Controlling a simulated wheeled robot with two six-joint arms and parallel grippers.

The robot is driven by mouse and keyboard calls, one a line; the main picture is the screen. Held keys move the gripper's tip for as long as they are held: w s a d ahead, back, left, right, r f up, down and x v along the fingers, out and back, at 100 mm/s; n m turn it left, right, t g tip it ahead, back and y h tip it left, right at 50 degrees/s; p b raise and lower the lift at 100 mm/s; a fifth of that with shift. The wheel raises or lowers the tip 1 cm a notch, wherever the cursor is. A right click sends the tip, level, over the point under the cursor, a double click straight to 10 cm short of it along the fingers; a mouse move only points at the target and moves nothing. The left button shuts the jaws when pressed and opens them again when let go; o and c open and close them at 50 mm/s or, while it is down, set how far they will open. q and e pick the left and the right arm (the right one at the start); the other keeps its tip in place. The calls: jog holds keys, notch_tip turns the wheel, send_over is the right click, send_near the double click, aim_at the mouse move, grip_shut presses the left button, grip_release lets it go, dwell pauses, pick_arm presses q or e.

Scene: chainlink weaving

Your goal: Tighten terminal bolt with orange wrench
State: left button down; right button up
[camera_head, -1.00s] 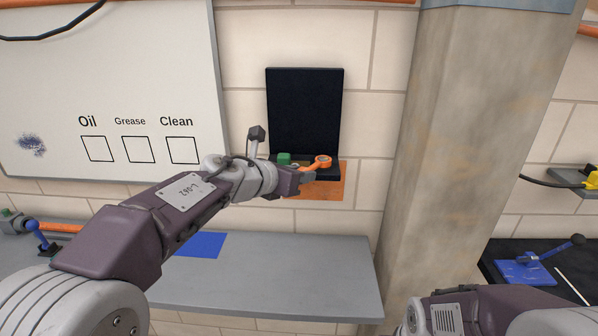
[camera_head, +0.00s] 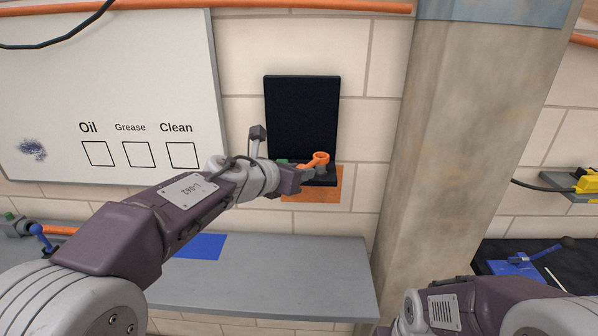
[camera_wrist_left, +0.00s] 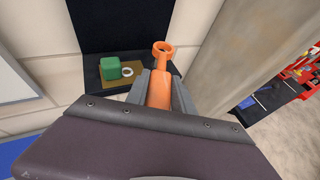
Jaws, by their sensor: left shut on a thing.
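My left gripper (camera_head: 310,171) is shut on the orange wrench (camera_head: 321,158) in front of the black wall panel. In the left wrist view the wrench (camera_wrist_left: 160,90) sticks out between the fingers, its ring end foremost. A green block (camera_wrist_left: 110,67) and a small pale ring (camera_wrist_left: 127,72) sit on a brown plate on the panel's black ledge, left of the wrench and apart from it. I cannot tell whether the pale ring is the terminal bolt. In the head view my left gripper hides most of these parts. My right arm shows at lower right; its gripper is out of view.
The black panel (camera_head: 302,115) stands against the brick wall, with an orange patch (camera_head: 318,190) below. A grey shelf (camera_head: 300,275) bears a blue square (camera_head: 200,246). A concrete column (camera_head: 460,140) rises to the right. A whiteboard (camera_head: 120,70) hangs at left.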

pick_arm(q)
jog(key=shift+r+p, duration=1.8)
jog(key=shift+r, duration=0.35)
jog(key=shift+f, duration=0.1)
